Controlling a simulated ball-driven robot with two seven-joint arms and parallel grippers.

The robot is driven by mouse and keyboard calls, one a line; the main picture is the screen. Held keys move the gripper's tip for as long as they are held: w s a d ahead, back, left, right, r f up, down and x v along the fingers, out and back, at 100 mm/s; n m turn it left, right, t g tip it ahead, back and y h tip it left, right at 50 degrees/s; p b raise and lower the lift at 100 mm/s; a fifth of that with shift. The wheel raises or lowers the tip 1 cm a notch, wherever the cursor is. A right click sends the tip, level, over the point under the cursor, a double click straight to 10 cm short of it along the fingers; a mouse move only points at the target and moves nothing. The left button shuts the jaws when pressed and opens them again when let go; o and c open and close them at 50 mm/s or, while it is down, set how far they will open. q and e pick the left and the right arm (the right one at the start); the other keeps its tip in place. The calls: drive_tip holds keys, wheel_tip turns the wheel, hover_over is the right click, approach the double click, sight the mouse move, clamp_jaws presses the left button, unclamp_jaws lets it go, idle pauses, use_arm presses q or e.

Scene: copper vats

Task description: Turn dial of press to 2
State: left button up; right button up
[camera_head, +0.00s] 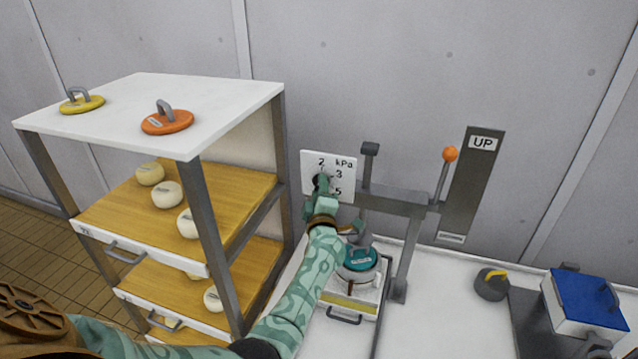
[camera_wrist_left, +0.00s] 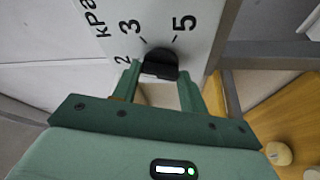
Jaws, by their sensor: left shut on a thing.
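The press dial is a black knob (camera_wrist_left: 160,65) on a white panel (camera_head: 343,162) marked kPa, with 2, 3 and 5 around the knob. My left gripper (camera_head: 322,186) reaches the panel and covers most of the knob in the head view. In the left wrist view the green fingers (camera_wrist_left: 160,84) stand on either side of the knob, shut on it. The fingers hide part of the knob, and I cannot tell for sure which number it points to. The press frame (camera_head: 395,203) stands right of the panel, with an orange-tipped lever (camera_head: 449,155) beside an UP plate. My right gripper is not in view.
A rack (camera_head: 240,92) with white cheeses on wooden shelves stands close left of my left arm. A teal-lidded mould (camera_head: 361,258) sits under the press, near my forearm. A dark weight (camera_head: 491,285) and a blue-lidded box (camera_head: 585,300) are at right.

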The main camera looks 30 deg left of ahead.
use_arm(q)
drive_tip(key=shift+r+n+g+h+p, duration=0.15)
drive_tip(key=shift+n+g+p, duration=0.15)
drive_tip(key=shift+n+p, duration=0.55)
drive_tip(key=shift+r+n+g+h+p, duration=0.15)
drive_tip(key=shift+n+g+p, duration=0.15)
drive_tip(key=shift+n+p, duration=0.55)
drive_tip(key=shift+f, duration=0.15)
drive_tip(key=o, duration=1)
